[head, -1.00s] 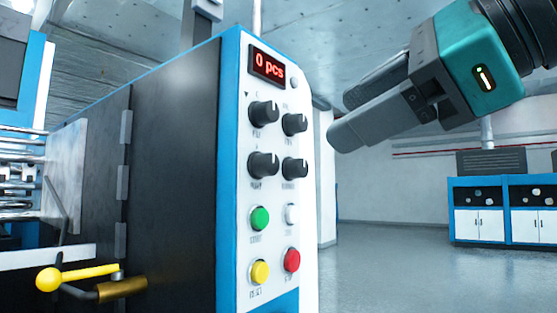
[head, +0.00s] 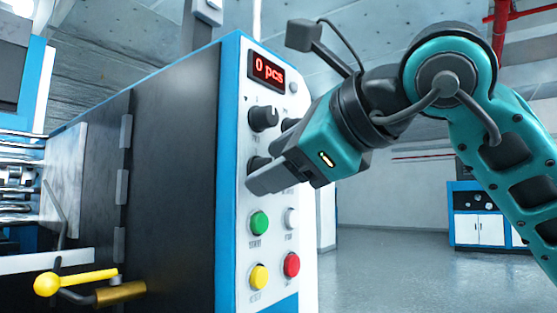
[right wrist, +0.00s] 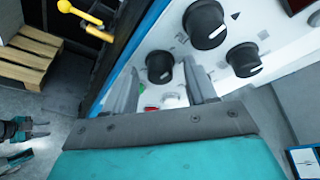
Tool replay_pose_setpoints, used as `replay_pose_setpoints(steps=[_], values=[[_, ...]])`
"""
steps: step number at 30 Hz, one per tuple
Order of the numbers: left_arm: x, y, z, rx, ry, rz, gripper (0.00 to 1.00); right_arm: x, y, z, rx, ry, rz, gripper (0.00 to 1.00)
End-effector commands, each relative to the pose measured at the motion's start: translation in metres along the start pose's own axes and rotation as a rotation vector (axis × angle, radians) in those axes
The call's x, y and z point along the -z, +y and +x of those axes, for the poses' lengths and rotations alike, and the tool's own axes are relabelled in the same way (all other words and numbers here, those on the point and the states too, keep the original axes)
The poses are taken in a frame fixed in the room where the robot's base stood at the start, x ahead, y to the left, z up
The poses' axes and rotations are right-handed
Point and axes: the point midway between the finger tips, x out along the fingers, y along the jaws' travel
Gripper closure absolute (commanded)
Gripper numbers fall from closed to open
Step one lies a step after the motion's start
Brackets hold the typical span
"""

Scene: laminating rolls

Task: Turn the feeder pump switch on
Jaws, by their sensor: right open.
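The switch panel (head: 275,240) is a white face with a blue edge on a dark machine. It bears black rotary knobs in two rows. The upper left knob (head: 263,118) is clear, and the lower left knob (head: 257,163) is partly covered by my right gripper (head: 262,178). The right-hand knobs are mostly hidden behind that gripper. In the right wrist view the lower left knob (right wrist: 160,66) shows between and beyond the open, empty fingers. I cannot tell whether they touch it. The knob labels are too small to read. What seems my left gripper (right wrist: 38,130) shows tiny.
A red "0 pcs" display (head: 267,70) sits above the knobs. Below are green (head: 259,223), white (head: 291,218), yellow (head: 259,277) and red (head: 291,265) buttons. A yellow-handled lever (head: 75,279) projects at lower left. A wooden pallet (right wrist: 28,55) lies on the floor.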

Motion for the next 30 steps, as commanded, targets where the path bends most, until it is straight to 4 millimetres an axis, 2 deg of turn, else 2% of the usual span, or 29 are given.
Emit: replay_pose_setpoints(steps=[2, 18, 30], values=[[-0.0001, 0.0, 0.0001, 0.0, 0.0, -0.001, 0.57, 0.0, 0.0001, -0.0001, 0.0, 0.0, 0.0, 0.47], [0.0004, 0.0004, 0.0004, 0.001, 0.001, -0.004, 0.57, -0.0001, 0.0003, -0.0005, -0.001, 0.0, 0.0, 0.99], [0.0009, 0.0002, 0.001, 0.001, 0.003, -0.003, 0.57, 0.0002, -0.0006, -0.0005, -0.027, -0.004, 0.074, 0.99]])
